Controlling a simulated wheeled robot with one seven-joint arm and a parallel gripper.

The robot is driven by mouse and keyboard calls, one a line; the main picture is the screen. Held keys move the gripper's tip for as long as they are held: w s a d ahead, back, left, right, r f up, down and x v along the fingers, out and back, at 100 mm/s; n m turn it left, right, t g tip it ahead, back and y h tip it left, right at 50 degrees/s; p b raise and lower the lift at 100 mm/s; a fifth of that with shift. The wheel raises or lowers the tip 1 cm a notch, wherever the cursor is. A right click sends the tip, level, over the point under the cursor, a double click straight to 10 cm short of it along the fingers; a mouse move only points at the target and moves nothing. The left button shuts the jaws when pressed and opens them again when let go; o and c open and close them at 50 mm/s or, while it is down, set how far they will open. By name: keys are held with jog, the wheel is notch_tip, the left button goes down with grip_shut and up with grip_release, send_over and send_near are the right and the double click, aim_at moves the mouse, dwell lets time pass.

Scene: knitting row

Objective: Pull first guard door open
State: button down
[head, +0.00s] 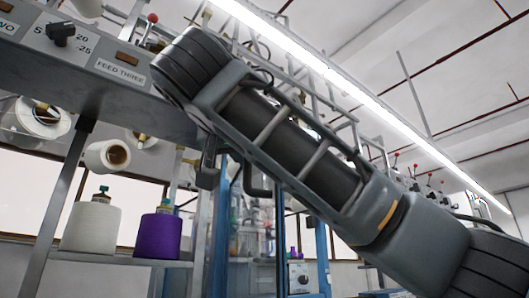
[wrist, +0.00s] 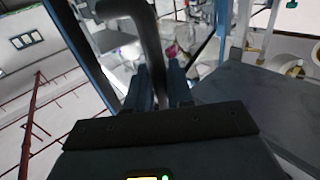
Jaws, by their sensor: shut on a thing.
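The guard door (head: 245,225) is a clear panel in a blue frame, standing behind my arm in the head view. Its dark bent bar handle (head: 256,190) shows just below the arm. In the wrist view the handle (wrist: 152,45) curves down between the two fingers of my gripper (wrist: 160,88), which is shut on it. A blue frame post (wrist: 82,50) runs along the left there. My arm hides much of the door in the head view, and I cannot tell whether the door stands ajar.
A grey control panel (head: 110,75) with a knob overhangs the upper left. A white yarn cone (head: 91,225) and a purple yarn cone (head: 158,234) stand on a shelf (head: 125,261) at the left. More knitting machines recede at the right.

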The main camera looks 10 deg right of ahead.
jog(key=shift+a+f, duration=0.25)
jog(key=shift+f, duration=0.15)
jog(key=c, duration=1.2)
grip_release()
jog(key=shift+s+r, duration=0.1)
jog(key=shift+r, duration=0.1)
jog(key=shift+s+b, duration=0.15)
jog(key=shift+b, duration=0.6)
jog(key=shift+b+v, duration=3.75)
jog(key=shift+b, duration=2.1)
